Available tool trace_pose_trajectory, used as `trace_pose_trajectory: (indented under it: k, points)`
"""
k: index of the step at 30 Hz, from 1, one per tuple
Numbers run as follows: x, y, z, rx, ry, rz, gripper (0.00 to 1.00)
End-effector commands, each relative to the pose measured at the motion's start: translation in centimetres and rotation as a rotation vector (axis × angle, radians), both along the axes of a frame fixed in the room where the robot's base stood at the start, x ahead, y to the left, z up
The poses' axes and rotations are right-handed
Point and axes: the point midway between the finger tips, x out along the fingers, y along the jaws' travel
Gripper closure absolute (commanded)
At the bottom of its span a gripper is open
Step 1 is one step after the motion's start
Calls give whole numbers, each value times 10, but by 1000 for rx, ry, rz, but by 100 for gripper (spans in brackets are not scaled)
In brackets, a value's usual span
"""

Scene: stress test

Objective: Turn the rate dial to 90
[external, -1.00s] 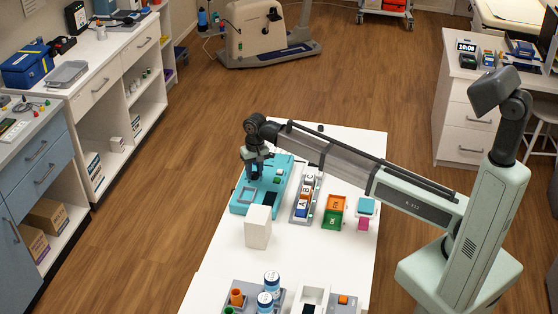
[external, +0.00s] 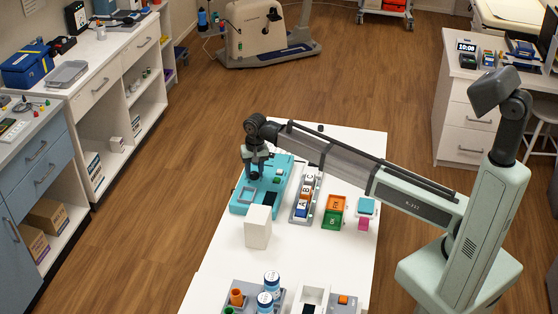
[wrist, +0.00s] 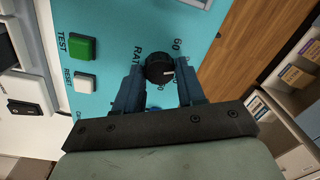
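The rate dial (wrist: 159,68) is a round black knob with a white pointer mark on the teal panel (wrist: 110,20). In the wrist view the mark points to the right; the label "60" shows at its upper right, and other numbers are partly hidden. My gripper (wrist: 157,80) has its two fingers on either side of the dial, close against it; whether both touch is hard to tell. In the external view my gripper (external: 255,176) is down at the far part of the teal device (external: 240,208), and the dial is hidden there.
A green TEST button (wrist: 83,48) and white RESET button (wrist: 85,83) sit beside the dial. On the white table, a white block (external: 258,228), a lettered rack (external: 304,198) and orange and green bins (external: 334,212) stand near the device. The table's far end is mostly clear.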

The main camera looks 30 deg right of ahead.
Motion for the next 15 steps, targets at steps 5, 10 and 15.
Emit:
trace_pose_trajectory:
  k: [5,10,15]
  points:
    - [0,0,0,-1,1,0,43]
    - [-1,0,0,0,2,1,41]
    - [-1,0,2,0,2,1,41]
